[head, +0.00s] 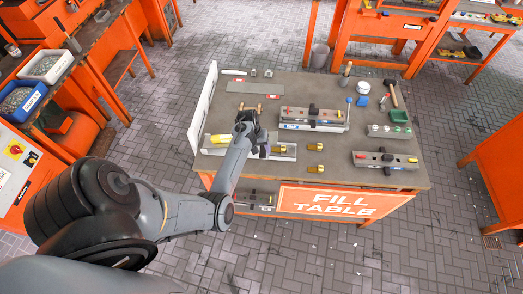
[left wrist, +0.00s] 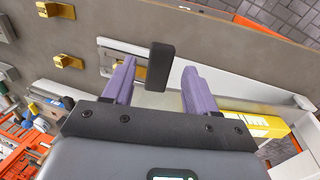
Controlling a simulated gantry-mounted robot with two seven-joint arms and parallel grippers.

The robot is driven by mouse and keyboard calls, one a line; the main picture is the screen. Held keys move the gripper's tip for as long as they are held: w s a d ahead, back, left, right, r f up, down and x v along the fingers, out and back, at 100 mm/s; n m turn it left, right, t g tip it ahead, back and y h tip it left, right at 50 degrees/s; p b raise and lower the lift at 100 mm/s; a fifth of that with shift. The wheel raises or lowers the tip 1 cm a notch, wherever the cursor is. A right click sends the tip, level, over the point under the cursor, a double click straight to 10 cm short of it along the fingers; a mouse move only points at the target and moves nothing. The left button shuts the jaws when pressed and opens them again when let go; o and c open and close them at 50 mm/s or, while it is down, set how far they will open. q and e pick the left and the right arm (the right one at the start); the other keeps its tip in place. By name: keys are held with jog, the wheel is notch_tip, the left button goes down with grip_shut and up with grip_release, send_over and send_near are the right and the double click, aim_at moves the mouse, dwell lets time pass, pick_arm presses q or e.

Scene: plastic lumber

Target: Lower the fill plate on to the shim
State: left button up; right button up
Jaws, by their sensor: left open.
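My left gripper (head: 257,142) is over the light-coloured long mould (head: 285,153) at the left front of the fill table. In the left wrist view its two purple fingers (left wrist: 158,78) are open, with a black upright handle (left wrist: 161,64) between their tips. I cannot tell whether the fingers touch it. The silver mould wall (left wrist: 223,94) runs behind the fingers. A yellow block with a white band (head: 220,139) lies at the mould's left end; it also shows in the left wrist view (left wrist: 253,122). The fill plate and shim are not clearly distinguishable. My right gripper is not in view.
Brass clamps (head: 315,147) stand right of the mould. Two other moulds with black handles stand on the table, one behind (head: 312,125) and one at the right (head: 400,164). A white upright panel (head: 204,110) edges the left side. A mallet (head: 394,98) lies at the back right.

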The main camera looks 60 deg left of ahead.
pick_arm(q)
jog(key=shift+x, duration=1.1)
grip_shut()
